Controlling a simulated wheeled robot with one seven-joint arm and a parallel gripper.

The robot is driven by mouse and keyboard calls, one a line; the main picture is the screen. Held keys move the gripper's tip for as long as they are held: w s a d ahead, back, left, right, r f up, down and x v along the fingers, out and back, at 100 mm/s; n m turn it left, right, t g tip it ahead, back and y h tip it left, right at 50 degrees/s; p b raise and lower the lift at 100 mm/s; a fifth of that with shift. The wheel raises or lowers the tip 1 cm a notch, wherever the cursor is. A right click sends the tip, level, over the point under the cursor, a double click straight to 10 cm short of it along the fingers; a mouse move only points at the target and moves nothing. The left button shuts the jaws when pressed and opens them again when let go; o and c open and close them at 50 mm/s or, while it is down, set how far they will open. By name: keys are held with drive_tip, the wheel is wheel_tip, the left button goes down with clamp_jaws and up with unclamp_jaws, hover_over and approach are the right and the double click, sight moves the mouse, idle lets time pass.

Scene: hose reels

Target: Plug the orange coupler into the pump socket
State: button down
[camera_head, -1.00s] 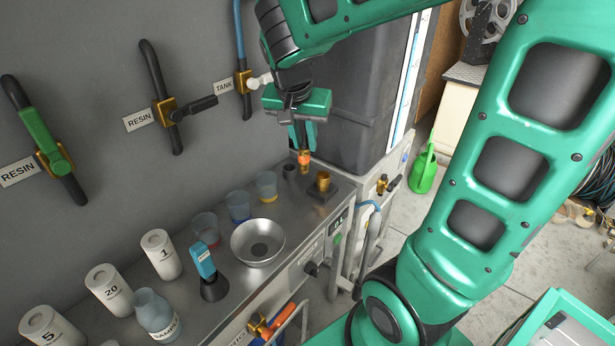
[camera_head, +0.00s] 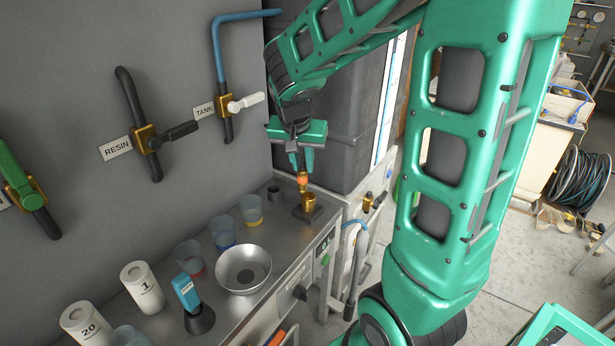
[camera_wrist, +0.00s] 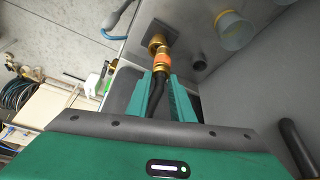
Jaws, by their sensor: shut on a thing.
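The orange coupler (camera_head: 302,180) is a small brass fitting with an orange band. My gripper (camera_head: 301,166) is shut on it or on the dark hose just behind it, and the coupler points down. In the wrist view, the coupler (camera_wrist: 163,61) sticks out past the fingertips of my gripper (camera_wrist: 161,80), with the dark hose running back between the fingers. The brass pump socket (camera_head: 308,201) stands on a dark block on the steel bench, just below the coupler. In the wrist view, the coupler's front end overlaps the socket (camera_wrist: 157,42); I cannot tell whether they touch.
A dark cup (camera_head: 274,191) stands left of the socket. Several clear beakers (camera_head: 250,210), a metal bowl (camera_head: 243,268) and a blue handheld device (camera_head: 187,292) are on the bench. A tall grey tank (camera_head: 335,120) rises behind the socket; the wall carries valves (camera_head: 226,104).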

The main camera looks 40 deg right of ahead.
sight(304, 172)
drive_tip(key=shift+d+x, duration=0.2)
drive_tip(key=shift+x, duration=1.45)
drive_tip(key=shift+d+x, duration=0.25)
drive_tip(key=shift+x, duration=1.4)
drive_tip(key=c, duration=1.6)
unclamp_jaws()
drive_tip(key=shift+s+r, duration=0.1)
drive_tip(key=shift+o, duration=0.2)
drive_tip(key=v, duration=1.1)
drive_tip(key=s+f+n+g+y, duration=0.1)
drive_tip(key=s, duration=1.2)
drive_tip(key=s+f+n+g+y, duration=0.1)
drive_tip(key=s+f+n+y, duration=0.1)
drive_tip(key=s, duration=1.1)
drive_tip(key=shift+d+f+g+y, duration=0.3)
drive_tip(key=shift+d+g, duration=0.1)
